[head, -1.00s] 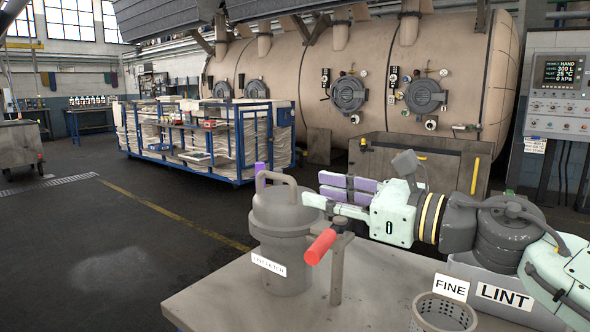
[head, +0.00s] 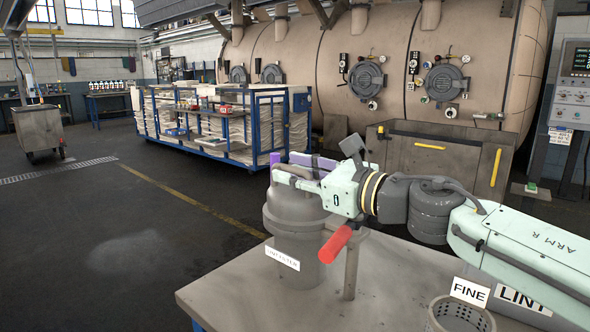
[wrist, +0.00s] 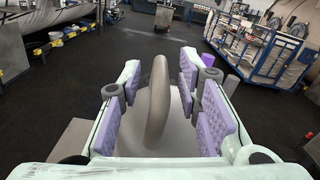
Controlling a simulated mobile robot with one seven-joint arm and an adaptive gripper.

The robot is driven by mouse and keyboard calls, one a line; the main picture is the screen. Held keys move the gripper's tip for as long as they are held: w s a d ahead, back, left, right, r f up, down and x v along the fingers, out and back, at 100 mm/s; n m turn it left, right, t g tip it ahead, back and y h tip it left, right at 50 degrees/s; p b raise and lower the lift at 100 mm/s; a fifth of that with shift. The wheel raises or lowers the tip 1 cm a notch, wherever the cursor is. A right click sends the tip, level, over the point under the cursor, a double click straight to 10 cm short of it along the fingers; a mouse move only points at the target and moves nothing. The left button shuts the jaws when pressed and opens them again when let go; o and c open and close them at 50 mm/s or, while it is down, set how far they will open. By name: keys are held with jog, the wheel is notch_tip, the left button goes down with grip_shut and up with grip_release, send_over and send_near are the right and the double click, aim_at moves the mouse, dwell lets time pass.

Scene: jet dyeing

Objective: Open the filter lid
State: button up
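The grey lint filter (head: 293,240) stands upright on the table, with a white label (head: 282,259) on its front. Its domed lid (head: 295,208) is seated on top. The lid's arched handle (wrist: 157,105) stands between my fingers in the wrist view, with gaps visible on both sides. My gripper (head: 287,172) is open around the handle, its purple pads facing it; it also shows in the wrist view (wrist: 160,78). In the head view the fingers largely hide the handle. A red grip (head: 335,242) on a post (head: 350,272) is beside the filter.
The table (head: 225,290) has bare room at the front left. A perforated basket (head: 461,316) with a FINE sign (head: 469,291) stands at the right. A blue cart (head: 225,125) and a large tan vessel (head: 400,60) stand behind. The floor at left is open.

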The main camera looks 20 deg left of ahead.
jog(key=shift+c, duration=0.5)
grip_shut()
dwell(0.4)
